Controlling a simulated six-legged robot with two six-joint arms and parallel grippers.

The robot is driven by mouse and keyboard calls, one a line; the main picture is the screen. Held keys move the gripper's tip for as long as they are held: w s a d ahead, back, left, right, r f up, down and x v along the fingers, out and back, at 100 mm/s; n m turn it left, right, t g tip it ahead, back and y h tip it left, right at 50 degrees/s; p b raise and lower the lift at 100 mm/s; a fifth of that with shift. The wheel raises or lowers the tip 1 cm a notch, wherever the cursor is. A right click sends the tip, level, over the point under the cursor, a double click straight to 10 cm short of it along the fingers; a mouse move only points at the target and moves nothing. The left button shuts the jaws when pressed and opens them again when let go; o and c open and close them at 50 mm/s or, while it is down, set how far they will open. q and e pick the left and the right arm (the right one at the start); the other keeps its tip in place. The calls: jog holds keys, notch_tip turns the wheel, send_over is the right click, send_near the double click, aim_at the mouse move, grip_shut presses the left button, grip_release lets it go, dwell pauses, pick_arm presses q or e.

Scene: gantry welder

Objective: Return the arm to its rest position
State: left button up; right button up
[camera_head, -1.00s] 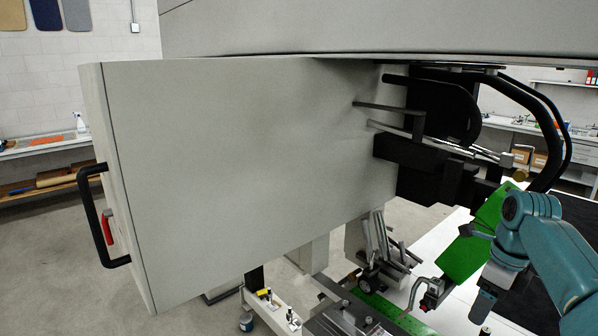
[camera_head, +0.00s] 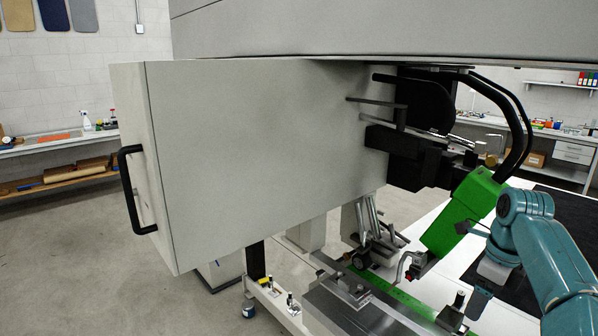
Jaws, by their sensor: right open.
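My right arm (camera_head: 545,245), teal with dark grey parts, comes in from the lower right. It is bent, with its wrist hanging downward. My right gripper (camera_head: 480,297) is open at the wrist's lower end, with no object seen in it; its fingers are small and partly hidden. It is in front of the white table, to the lower right of a green block (camera_head: 462,214). My left gripper is not in view.
A large grey machine cabinet (camera_head: 260,160) with a black handle (camera_head: 134,190) fills the middle. Black hoses (camera_head: 512,115) curve down near my arm. Below are a metal plate (camera_head: 350,305) and a green strip (camera_head: 400,298). Floor at left is clear.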

jog(key=s+a+f+n+g+y+b, duration=0.15)
jog(key=s+a+f, duration=0.3)
jog(key=f, duration=0.65)
jog(key=s+a+f+n+g+b, duration=0.1)
jog(key=s+a+f+n+g, duration=0.3)
jog(key=f, duration=0.7)
jog(key=s+a+f+n+b, duration=0.2)
jog(key=a+f, duration=0.3)
jog(key=f, duration=0.7)
jog(key=s+a+f+n+t, duration=0.1)
jog(key=s+a+f+n, duration=0.2)
jog(key=s+n, duration=0.3)
jog(key=s+a+f+n+t+y, duration=0.1)
jog(key=s+a+f+n+t, duration=0.1)
jog(key=s+a+f+n, duration=0.2)
jog(key=s+a+f+n+t, duration=0.2)
jog(key=s+a+f+n, duration=0.1)
jog(key=s+n, duration=0.5)
jog(key=shift+a+f+y+b, duration=0.15)
jog(key=shift+f+y+b, duration=0.15)
jog(key=shift+y, duration=0.05)
